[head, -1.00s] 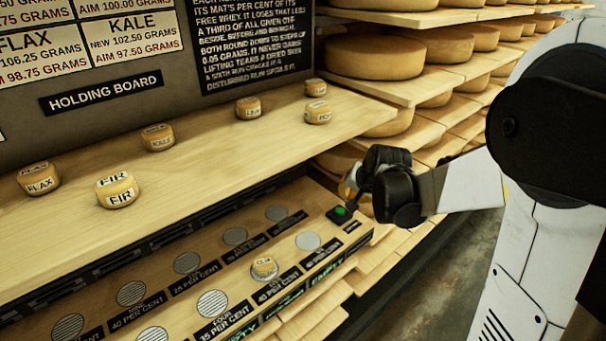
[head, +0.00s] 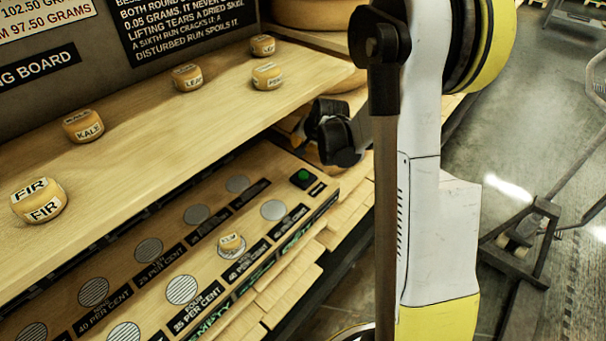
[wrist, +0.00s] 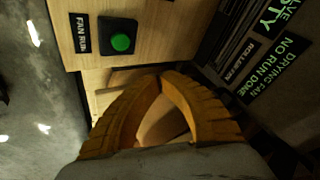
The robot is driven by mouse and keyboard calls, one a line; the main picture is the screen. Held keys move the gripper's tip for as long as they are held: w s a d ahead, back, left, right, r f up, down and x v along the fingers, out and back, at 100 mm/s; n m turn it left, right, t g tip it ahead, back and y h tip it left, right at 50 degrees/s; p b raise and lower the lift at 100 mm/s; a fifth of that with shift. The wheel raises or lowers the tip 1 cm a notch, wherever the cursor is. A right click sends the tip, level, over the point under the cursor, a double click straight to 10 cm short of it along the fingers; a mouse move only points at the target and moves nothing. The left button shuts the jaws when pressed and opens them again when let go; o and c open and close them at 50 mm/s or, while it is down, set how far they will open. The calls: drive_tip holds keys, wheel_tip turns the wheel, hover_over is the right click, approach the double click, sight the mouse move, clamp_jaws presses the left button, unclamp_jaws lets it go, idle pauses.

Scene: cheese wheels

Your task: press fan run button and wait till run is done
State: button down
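The fan run button (head: 304,177) is a green round button on a black square base at the right end of the lower wooden shelf. In the wrist view the green button (wrist: 121,42) sits beside a "FAN RUN" label, just beyond my fingertips. My gripper's yellow fingers (wrist: 160,82) converge with tips together, with nothing seen between them. In the head view my gripper (head: 325,125) is behind and above the button, its fingertips mostly hidden. A display (wrist: 275,75) reads "DRYING FAN NO RUN DONE".
The upper board (head: 170,150) bears several labelled cheese wheels, including FIR (head: 38,200). Racks of larger wheels stand behind. Open floor (head: 510,150) lies right, with a metal frame (head: 520,250).

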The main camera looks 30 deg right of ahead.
sight(301, 172)
drive_tip(key=shift+f+b, duration=3.15)
drive_tip(key=shift+f, duration=1.2)
drive_tip(key=shift+f+b, duration=0.4)
drive_tip(key=shift+f, duration=0.45)
drive_tip(key=shift+r, duration=0.1)
drive_tip(key=shift+r+p, duration=0.55)
drive_tip(key=shift+r, duration=0.25)
drive_tip(key=shift+r+p, duration=1.75)
drive_tip(key=shift+r, duration=0.8)
